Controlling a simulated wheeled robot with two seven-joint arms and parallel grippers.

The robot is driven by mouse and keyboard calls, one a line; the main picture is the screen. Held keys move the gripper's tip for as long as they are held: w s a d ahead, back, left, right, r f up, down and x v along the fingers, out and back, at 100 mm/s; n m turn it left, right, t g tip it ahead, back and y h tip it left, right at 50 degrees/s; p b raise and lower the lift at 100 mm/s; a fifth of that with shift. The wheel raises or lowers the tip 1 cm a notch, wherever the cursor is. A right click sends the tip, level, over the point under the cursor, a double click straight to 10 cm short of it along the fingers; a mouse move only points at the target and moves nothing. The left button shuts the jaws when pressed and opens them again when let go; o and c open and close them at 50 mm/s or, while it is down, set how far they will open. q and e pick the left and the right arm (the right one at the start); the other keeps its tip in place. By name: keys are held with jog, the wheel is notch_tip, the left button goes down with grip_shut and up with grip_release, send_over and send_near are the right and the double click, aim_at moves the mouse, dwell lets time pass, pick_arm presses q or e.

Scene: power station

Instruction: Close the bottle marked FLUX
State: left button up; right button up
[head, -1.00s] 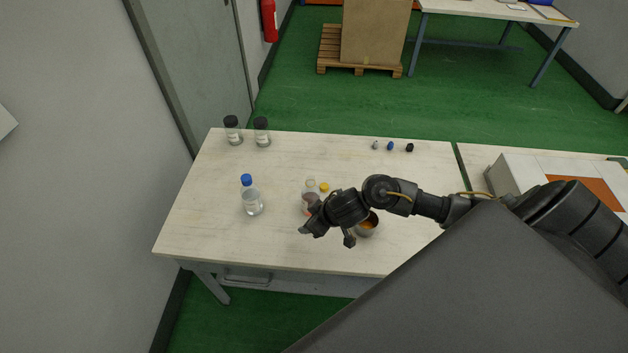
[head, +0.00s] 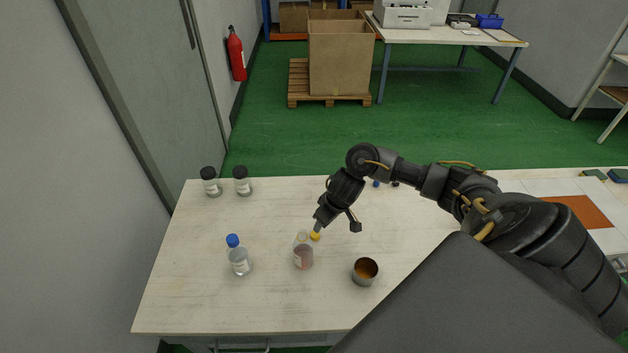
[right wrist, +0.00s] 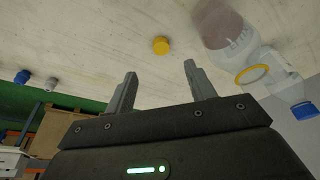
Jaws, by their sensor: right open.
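An uncapped bottle (head: 303,255) with pinkish contents stands upright on the pale table; its label is too small to read in the head view. In the right wrist view the bottle (right wrist: 222,22) is at the upper right, with a yellow ring at its neck and lettering I cannot read surely. A yellow cap (head: 315,237) lies on the table just behind and right of the bottle. My right gripper (head: 319,222) is above and close to the cap. In the right wrist view the gripper (right wrist: 160,75) is open and empty, with the cap (right wrist: 160,45) apart beyond its fingers.
A blue-capped bottle (head: 238,258) stands left of the open one. A metal cup (head: 365,271) with orange-brown contents stands to its right. Two black-capped jars (head: 241,182) are at the back left. Small caps (right wrist: 23,77) lie at the back. The table's front left is clear.

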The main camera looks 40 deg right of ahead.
aim_at(315, 234)
jog(key=x, duration=0.3)
jog(key=b+x, duration=0.1)
jog(key=x, duration=0.1)
jog(key=shift+w+a, duration=0.2)
jog(key=shift+a, duration=0.1)
jog(key=shift+w+f, duration=0.15)
jog(key=shift+f, duration=0.4)
jog(key=x, duration=0.3)
jog(key=shift+w+d+f, duration=0.15)
jog(key=shift+w+f, duration=0.05)
jog(key=shift+f, duration=0.1)
jog(key=shift+w+f, duration=0.2)
jog(key=shift+f, duration=0.3)
pick_arm(q)
jog(key=s, duration=0.1)
jog(key=s+f, duration=0.1)
jog(key=s, duration=0.1)
jog(key=shift+s+a+f+g, duration=0.1)
jog(key=shift+f+g, duration=0.1)
jog(key=shift+g, duration=0.1)
pick_arm(e)
jog(key=c, duration=1)
